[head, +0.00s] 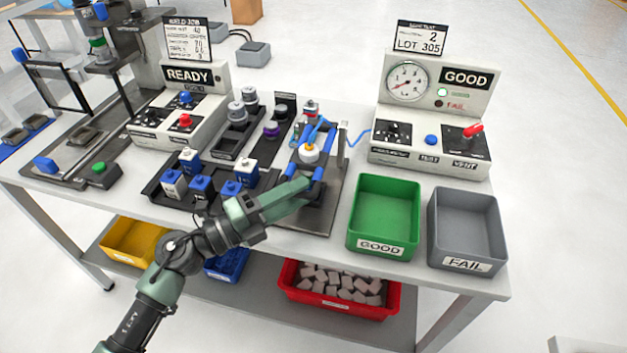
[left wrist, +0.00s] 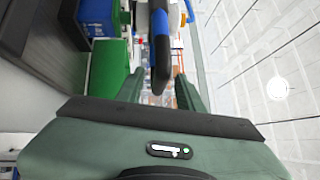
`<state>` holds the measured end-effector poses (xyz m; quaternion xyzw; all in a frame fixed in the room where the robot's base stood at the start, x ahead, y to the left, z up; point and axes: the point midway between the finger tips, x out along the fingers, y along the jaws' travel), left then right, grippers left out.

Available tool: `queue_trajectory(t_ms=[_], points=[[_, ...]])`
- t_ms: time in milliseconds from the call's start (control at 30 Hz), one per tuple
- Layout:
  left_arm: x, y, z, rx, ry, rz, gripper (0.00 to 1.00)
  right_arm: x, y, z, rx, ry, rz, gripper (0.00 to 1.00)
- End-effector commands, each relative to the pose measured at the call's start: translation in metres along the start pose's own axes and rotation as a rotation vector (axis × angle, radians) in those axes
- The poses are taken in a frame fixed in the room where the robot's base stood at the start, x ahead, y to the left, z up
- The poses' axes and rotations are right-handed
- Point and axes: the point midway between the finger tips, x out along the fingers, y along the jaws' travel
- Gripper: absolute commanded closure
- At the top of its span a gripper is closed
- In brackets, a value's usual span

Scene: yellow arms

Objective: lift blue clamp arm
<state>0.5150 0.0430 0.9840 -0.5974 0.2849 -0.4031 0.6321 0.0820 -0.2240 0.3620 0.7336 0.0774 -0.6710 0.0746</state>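The blue clamp arm (head: 318,173) is on the dark test fixture (head: 322,208) near the middle of the table, beside a white part with a yellow ring (head: 309,153). In the left wrist view the clamp arm (left wrist: 159,24) is a blue bar with a black grip end (left wrist: 161,72). My left gripper (head: 308,187) is at the clamp arm's near end. In the left wrist view its fingers (left wrist: 160,90) stand apart, with the black grip end in line with the gap; I cannot tell whether they touch it. My right gripper is not in view.
A green GOOD bin (head: 384,216) and a grey FAIL bin (head: 466,230) stand right of the fixture. A gauge box (head: 432,110) stands behind them.

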Motion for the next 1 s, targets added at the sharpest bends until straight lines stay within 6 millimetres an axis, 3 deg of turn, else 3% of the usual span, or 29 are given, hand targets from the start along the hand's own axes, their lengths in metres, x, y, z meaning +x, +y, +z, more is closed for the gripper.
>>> queue_trajectory(t_ms=[200,567,700,1000], points=[[0.028,-0.002,0.000,-0.001,0.000,-0.001,0.63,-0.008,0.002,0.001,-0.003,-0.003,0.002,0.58],[0.034,0.000,0.000,0.000,0.000,0.000,0.63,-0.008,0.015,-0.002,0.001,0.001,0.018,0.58],[0.034,0.000,0.000,0.000,0.000,0.000,1.00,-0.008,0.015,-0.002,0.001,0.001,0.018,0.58],[0.034,-0.002,0.000,0.001,0.000,-0.004,1.00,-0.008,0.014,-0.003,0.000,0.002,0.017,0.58]])
